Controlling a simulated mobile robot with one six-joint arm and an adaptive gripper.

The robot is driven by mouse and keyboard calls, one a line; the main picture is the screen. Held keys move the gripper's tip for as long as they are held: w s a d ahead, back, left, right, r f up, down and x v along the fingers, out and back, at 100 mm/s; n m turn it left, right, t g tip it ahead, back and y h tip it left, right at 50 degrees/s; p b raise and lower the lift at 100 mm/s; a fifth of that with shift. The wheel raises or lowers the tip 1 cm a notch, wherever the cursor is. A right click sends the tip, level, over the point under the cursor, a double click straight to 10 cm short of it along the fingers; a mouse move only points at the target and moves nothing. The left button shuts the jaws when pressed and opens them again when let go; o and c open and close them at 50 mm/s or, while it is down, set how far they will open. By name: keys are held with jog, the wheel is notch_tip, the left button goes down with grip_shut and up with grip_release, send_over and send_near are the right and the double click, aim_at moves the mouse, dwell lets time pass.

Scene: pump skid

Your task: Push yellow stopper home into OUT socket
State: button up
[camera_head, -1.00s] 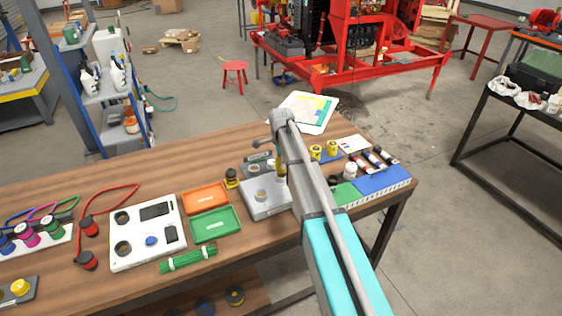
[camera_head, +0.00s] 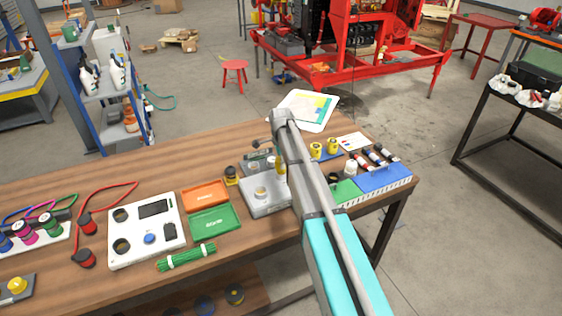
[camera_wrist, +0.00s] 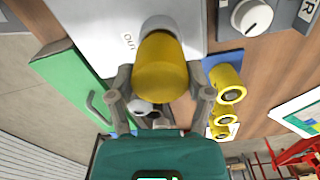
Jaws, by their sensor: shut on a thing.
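The yellow stopper (camera_wrist: 162,72) is between the fingers of my gripper (camera_wrist: 161,88), which is shut on it. In the wrist view, its far end meets a pale grey round part (camera_wrist: 160,24) on a light grey box, beside the printed OUT label (camera_wrist: 128,42). The stopper covers much of that spot, so I cannot tell how deep it sits. In the head view, a strip of the stopper (camera_head: 281,167) shows beside my arm, above the right side of the grey box (camera_head: 262,207). My arm hides the fingers there.
A green panel (camera_wrist: 70,85) lies close to my gripper. Orange (camera_head: 205,193) and green (camera_head: 212,220) trays lie left of the box. The wooden tabletop (camera_head: 150,175) has bare room behind them.

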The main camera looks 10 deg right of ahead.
jog(key=shift+f+b, duration=0.9)
jog(key=shift+f, duration=0.05)
dwell(0.4)
jog(key=o, duration=1.2)
jog(key=shift+o, duration=0.2)
jog(key=shift+r, duration=0.25)
notch_tip(320, 180, up, 9)
jog(key=p, duration=0.9)
jog(key=s+a+r+p, duration=0.1)
jog(key=s+a+p, duration=0.1)
jog(key=s, duration=0.9)
jog(key=s+a+r+p, duration=0.2)
jog(key=s+a, duration=0.2)
jog(key=s, duration=0.7)
jog(key=shift+s+a+r, duration=0.15)
jog(key=shift+s+a, duration=0.1)
jog(key=shift+s, duration=0.1)
